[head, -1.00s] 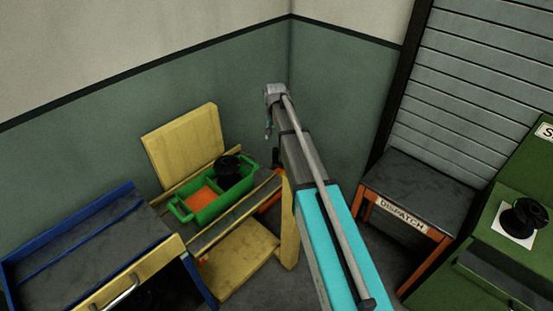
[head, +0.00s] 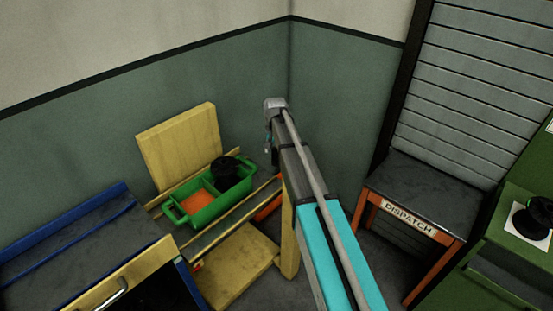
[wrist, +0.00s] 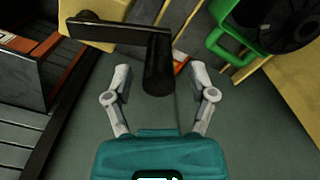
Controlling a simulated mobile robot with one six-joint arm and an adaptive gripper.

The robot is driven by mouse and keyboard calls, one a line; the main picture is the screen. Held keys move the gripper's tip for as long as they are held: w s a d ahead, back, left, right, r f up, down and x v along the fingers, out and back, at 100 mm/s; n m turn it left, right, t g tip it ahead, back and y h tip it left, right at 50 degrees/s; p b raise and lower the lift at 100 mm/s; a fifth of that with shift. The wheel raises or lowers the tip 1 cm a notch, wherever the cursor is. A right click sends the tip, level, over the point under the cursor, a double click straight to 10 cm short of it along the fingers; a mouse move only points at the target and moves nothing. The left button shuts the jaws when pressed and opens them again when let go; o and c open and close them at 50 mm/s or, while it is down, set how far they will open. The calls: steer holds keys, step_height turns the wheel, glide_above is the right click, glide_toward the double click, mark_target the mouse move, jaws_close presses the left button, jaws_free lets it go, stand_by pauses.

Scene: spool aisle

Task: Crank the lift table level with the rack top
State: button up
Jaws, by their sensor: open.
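The yellow lift table (head: 236,220) stands by the corner with a dark top between yellow rails and a yellow post at its right. A green crate (head: 175,214) with an orange compartment and a black spool (head: 226,172) sits on it. The black crank handle (wrist: 157,70) shows in the wrist view, its arm running left and its grip pointing towards me. My gripper (wrist: 160,76) is open, one finger on each side of the grip, with gaps showing. In the head view my gripper (head: 267,148) hangs above the post, small and partly hidden. I cannot tell which edge is the rack top.
A blue-framed bench (head: 70,240) with a dark top and a yellow, handled front stands at left. An orange-legged table (head: 430,190) labelled DISPATCH stands at right, beside a green cabinet (head: 490,240) holding a black spool. A yellow board (head: 180,145) rises behind the crate.

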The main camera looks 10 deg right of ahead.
steer(key=shift+f+b, duration=0.75)
steer(key=shift+f, duration=0.35)
jaws_close()
steer(key=shift+d, duration=0.25)
steer(key=shift+a, duration=0.15)
